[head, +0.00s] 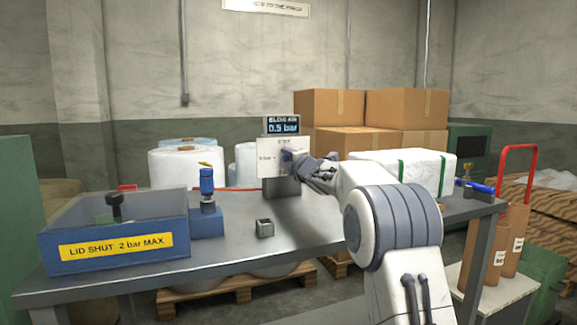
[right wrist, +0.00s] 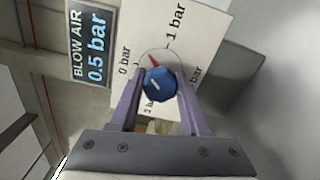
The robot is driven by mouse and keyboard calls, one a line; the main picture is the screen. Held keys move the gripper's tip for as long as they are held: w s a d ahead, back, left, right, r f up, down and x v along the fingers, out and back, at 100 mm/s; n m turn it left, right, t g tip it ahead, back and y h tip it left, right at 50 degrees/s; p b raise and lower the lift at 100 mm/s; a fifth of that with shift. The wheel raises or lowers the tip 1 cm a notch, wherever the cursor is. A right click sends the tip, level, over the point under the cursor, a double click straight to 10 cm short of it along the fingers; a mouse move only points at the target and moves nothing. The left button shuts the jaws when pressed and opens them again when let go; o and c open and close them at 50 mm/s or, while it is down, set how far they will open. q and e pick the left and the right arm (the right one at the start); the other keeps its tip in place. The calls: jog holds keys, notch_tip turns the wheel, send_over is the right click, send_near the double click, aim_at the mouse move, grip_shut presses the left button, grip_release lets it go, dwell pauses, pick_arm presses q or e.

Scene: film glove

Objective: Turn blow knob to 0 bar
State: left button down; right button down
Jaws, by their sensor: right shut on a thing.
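The blue blow knob (right wrist: 159,84) sits on a white dial panel (head: 267,157) marked 0 bar, 1 bar and further marks partly hidden. A red pointer beside the knob lies between the 0 bar and 1 bar marks in the right wrist view. The display (head: 282,125) above the panel reads BLOW AIR 0.5 bar; it also shows in the right wrist view (right wrist: 92,45). My right gripper (right wrist: 158,90) is shut on the knob, one finger on each side. In the head view it hides most of the knob. My left gripper is not in view.
A blue box (head: 70,235) labelled LID SHUT 2 bar MAX stands at the table's left. A blue valve (head: 207,185) and a small metal block (head: 264,228) stand on the table (head: 320,240). A white wrapped bale (head: 425,172) lies behind my right arm. Cardboard boxes (head: 330,105) stand behind.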

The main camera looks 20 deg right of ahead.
jog(key=n, duration=0.1)
jog(key=n+b, duration=0.1)
jog(key=n, duration=0.2)
jog(key=shift+f+b, duration=0.25)
jog(key=shift+b, duration=0.1)
jog(key=shift+n+b, duration=0.5)
jog(key=shift+n, duration=1.7)
jog(key=shift+c, duration=1.9)
grip_release()
jog(key=shift+r, duration=0.1)
